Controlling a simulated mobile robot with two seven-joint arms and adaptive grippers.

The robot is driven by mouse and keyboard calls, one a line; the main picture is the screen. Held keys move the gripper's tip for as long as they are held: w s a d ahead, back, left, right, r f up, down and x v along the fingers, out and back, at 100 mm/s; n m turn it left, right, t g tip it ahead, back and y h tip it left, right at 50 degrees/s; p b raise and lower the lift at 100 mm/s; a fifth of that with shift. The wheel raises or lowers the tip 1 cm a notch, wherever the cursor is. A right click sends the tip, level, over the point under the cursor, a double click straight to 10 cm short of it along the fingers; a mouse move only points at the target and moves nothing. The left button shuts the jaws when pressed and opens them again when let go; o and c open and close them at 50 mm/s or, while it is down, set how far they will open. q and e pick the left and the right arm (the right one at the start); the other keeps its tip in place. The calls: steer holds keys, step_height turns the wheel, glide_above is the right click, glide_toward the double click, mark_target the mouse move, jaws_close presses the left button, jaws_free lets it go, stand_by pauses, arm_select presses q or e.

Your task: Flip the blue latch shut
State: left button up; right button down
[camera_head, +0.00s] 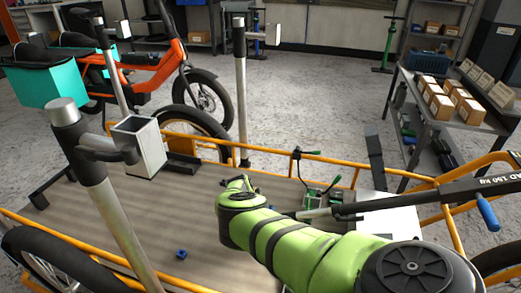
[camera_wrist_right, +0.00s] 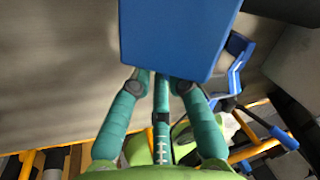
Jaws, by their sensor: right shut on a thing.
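In the right wrist view, a large blue block (camera_wrist_right: 180,35) fills the top centre, close to the camera. The teal fingers of my right gripper (camera_wrist_right: 163,84) are closed together at its lower edge, and their tips are partly hidden by it. Behind it on the right is a bent blue lever (camera_wrist_right: 235,76). I cannot tell which of these blue parts is the latch. In the head view my green right arm reaches over the grey cargo deck (camera_head: 190,215), and its gripper is mostly hidden beyond the wrist. My left gripper is not in view.
A small blue piece (camera_head: 181,254) lies on the deck. A black bar with a blue grip (camera_head: 488,213) crosses the right side. Orange bike rails (camera_head: 270,170) edge the deck. Metal posts (camera_head: 240,95) stand around. A shelf with boxes (camera_head: 440,115) is at right.

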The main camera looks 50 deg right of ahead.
steer(key=shift+s+d, duration=0.2)
steer(key=shift+s, duration=0.05)
steer(key=c, duration=1.2)
jaws_free()
steer(key=shift+o, duration=0.2)
steer(key=shift+w, duration=0.1)
steer(key=shift+w+a, duration=0.1)
steer(key=v, duration=0.8)
